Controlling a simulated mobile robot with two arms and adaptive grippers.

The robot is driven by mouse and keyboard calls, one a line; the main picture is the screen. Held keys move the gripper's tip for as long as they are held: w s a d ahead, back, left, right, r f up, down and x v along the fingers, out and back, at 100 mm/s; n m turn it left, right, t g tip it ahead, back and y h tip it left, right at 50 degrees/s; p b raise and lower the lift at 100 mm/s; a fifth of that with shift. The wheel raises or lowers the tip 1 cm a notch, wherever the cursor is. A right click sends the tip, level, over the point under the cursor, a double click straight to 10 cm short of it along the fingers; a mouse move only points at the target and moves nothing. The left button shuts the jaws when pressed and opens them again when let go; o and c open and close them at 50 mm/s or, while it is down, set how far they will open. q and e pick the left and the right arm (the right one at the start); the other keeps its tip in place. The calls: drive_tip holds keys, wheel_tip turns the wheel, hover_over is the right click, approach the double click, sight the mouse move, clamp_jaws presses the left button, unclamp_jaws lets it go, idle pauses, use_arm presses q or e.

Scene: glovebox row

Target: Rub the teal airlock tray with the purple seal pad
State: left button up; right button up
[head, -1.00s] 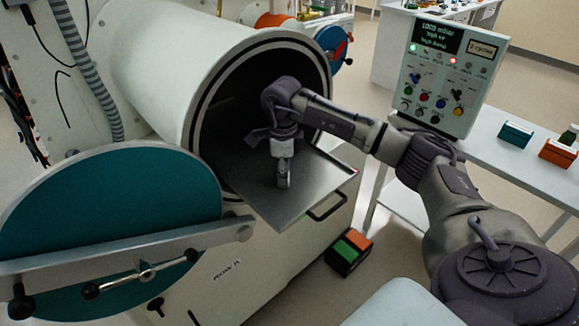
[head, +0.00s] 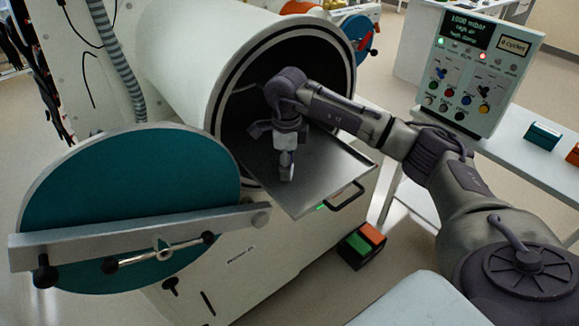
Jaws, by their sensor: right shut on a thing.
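The airlock tray (head: 330,168) is a bare grey metal plate sticking out of the round airlock mouth; teal shows on the open round door (head: 130,190) to its left, not on the tray. My right gripper (head: 287,174) points down over the left part of the tray, its fingers shut. What it grips is too small and covered to make out, and no purple pad shows apart from it. I cannot tell whether the fingertips touch the tray. My left gripper is not in view.
A black handle (head: 346,196) is at the tray's front edge. The door's bar (head: 140,238) lies to the left. A control panel (head: 478,70) stands on a white bench to the right. A box with green and orange pads (head: 362,245) is below the tray.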

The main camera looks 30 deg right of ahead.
sight(316, 149)
drive_tip(key=shift+w+d+f+b, duration=0.1)
drive_tip(key=shift+d+b, duration=0.15)
drive_tip(key=shift+d, duration=1.05)
drive_tip(key=shift+w+d+r+b, duration=0.1)
drive_tip(key=shift+d+b, duration=0.15)
drive_tip(key=shift+d, duration=1.05)
drive_tip(key=shift+w+d+f+b, duration=0.1)
drive_tip(key=shift+d+b, duration=0.15)
drive_tip(key=shift+d, duration=1.05)
drive_tip(key=shift+w+d, duration=0.2)
drive_tip(key=shift+d, duration=1.95)
drive_tip(key=shift+w+a, duration=0.1)
drive_tip(key=shift+w, duration=0.4)
drive_tip(key=shift+a, duration=0.4)
drive_tip(key=shift+s+a+p, duration=0.15)
drive_tip(key=shift+a+p, duration=0.7)
drive_tip(key=shift+a, duration=1.75)
drive_tip(key=shift+s+a+p, duration=0.15)
drive_tip(key=shift+a+p, duration=0.15)
drive_tip(key=shift+a, duration=2.75)
drive_tip(key=shift+w, duration=0.5)
drive_tip(key=shift+w+d+b, duration=0.1)
drive_tip(key=shift+d+b, duration=0.25)
drive_tip(key=shift+d, duration=0.15)
drive_tip(key=shift+w+d+b, duration=0.2)
drive_tip(key=shift+d+b, duration=0.25)
drive_tip(key=shift+d, duration=2.45)
drive_tip(key=shift+w+d, duration=0.2)
drive_tip(key=shift+d, duration=2.45)
